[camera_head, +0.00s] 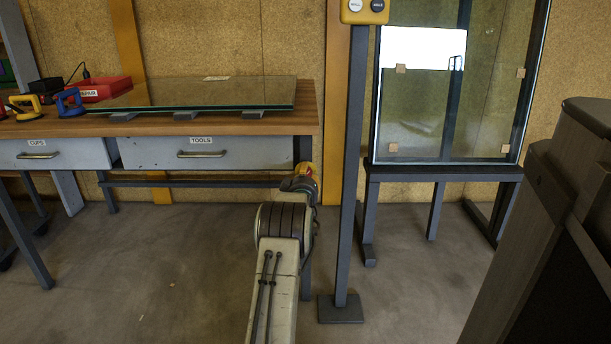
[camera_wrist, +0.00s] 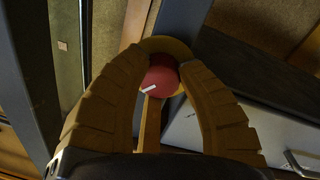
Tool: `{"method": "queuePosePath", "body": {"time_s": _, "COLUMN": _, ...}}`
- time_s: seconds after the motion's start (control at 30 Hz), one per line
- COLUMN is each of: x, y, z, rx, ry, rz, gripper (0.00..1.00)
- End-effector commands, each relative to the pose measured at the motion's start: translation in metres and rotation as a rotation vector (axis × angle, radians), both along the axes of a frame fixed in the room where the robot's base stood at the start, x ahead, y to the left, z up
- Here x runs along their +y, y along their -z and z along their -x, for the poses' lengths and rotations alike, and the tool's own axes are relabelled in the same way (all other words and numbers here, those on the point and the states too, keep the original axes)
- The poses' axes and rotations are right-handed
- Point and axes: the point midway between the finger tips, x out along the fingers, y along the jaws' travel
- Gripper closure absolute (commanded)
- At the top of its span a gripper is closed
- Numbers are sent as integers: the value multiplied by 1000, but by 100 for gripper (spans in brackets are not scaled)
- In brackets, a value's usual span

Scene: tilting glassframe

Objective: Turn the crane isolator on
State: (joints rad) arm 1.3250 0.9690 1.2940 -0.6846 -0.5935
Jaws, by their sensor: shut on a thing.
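The crane isolator is a round red knob (camera_wrist: 162,82) with a white mark, on a yellow disc (camera_wrist: 172,47). In the wrist view the white mark lies slanted, nearer horizontal than upright. My gripper (camera_wrist: 162,68) is shut on the red knob, one finger on each side; the exact contact points are partly hidden. In the head view a little of the isolator's yellow and red (camera_head: 306,169) shows beyond the end of my arm, by the right end of the workbench. My arm hides the rest of it there.
The wooden workbench (camera_head: 220,121) carries a glass pane (camera_head: 200,92), suction cups (camera_head: 70,102) and a red bin (camera_head: 105,88). A grey post (camera_head: 350,200) with a yellow button box (camera_head: 365,11) stands right of my arm. A glass frame (camera_head: 445,100) stands behind at right.

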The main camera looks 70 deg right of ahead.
Motion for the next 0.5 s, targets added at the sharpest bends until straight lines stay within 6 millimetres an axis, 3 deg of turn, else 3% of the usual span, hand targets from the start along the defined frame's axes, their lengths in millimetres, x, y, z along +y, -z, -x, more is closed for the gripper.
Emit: {"method": "queuePosePath", "body": {"time_s": 0.5, "x": 0, "y": -8, "z": -2, "rx": -354, "ry": 3, "rz": -105, "gripper": 98}}
